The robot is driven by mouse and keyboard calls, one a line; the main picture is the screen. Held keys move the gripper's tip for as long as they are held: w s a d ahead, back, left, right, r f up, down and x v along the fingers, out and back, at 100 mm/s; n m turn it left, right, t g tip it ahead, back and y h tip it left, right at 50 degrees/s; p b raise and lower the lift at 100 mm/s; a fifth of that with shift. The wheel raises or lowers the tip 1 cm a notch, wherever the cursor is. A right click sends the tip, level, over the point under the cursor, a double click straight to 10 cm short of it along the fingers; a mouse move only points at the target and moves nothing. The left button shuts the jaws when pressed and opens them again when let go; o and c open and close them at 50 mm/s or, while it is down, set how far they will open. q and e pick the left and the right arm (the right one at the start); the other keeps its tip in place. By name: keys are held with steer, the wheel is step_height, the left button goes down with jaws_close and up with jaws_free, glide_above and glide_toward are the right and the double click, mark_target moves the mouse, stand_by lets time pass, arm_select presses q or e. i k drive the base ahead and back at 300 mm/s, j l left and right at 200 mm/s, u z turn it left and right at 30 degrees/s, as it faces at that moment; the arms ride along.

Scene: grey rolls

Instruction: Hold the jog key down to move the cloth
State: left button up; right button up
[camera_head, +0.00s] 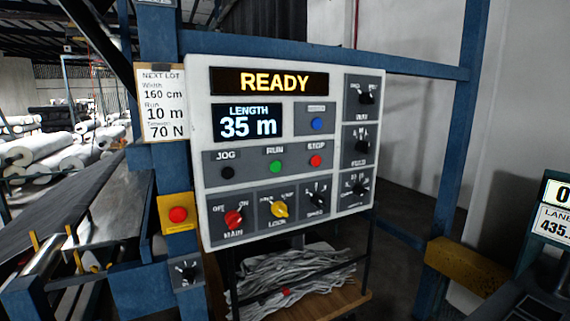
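The white control panel (290,185) hangs on a blue frame in the middle of the head view. The black JOG key (227,173) is at its left, below the length display (247,122), which reads 35 m. The top display (268,82) reads READY. A green RUN button (275,167) and a red STOP button (315,161) sit to the right of the JOG key. A dark cloth band (85,200) runs along the machine at the left. Neither of my grippers shows, and nothing touches the panel.
A red button on a yellow box (178,214) and a small dark switch (187,270) sit left of the panel. A NEXT LOT card (162,104) is above them. A blue post (455,130) stands at the right. Crumpled grey cloth (290,278) lies below.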

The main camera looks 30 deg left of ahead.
mark_target(227, 172)
steer(key=u, duration=1.25)
